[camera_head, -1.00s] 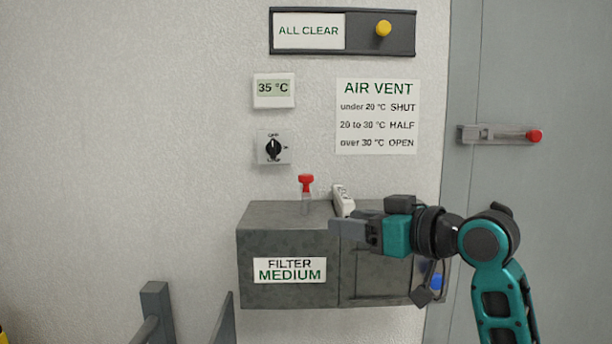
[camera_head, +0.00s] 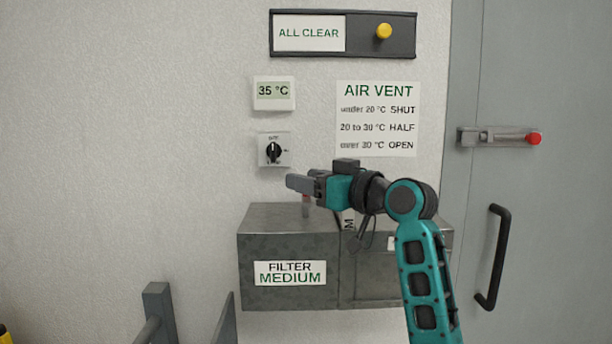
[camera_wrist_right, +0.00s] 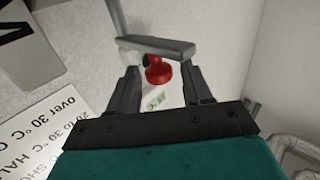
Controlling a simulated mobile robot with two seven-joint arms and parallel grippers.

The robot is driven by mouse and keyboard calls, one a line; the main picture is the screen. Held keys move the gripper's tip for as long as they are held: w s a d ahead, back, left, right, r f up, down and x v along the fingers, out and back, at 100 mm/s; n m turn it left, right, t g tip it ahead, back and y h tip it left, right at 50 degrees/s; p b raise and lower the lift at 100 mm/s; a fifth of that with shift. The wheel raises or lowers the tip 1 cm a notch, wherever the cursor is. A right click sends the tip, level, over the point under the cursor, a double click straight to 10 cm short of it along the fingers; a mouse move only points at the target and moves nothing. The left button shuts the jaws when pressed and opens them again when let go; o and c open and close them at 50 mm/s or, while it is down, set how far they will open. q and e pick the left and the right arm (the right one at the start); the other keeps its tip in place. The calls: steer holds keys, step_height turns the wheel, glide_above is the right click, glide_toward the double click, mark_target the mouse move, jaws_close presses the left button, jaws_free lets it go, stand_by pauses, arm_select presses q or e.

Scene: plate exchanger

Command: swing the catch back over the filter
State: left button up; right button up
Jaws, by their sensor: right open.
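The grey filter box (camera_head: 285,238) is on the wall, with a FILTER MEDIUM label on its front. The catch's pale stem (camera_head: 306,208) stands up from its top, to the left of the filter. Its red knob (camera_wrist_right: 158,72) shows in the right wrist view, in the space between the fingers. The white filter (camera_head: 349,222) shows only as a sliver with a letter M, mostly hidden by my right arm. My right gripper (camera_head: 299,184) is open at knob height and hides the knob in the head view. I cannot tell whether it touches it. My left gripper is out of view.
The dial (camera_head: 273,150) and AIR VENT sign (camera_head: 376,118) are on the wall close above the right gripper. A grey door with a black handle (camera_head: 493,257) and a red-knobbed bolt (camera_head: 500,137) is at right. Grey posts (camera_head: 157,300) stand at lower left.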

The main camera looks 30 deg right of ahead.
steer(key=shift+w+a, duration=0.15)
steer(key=shift+w, duration=0.35)
jaws_close()
steer(key=shift+r, duration=0.1)
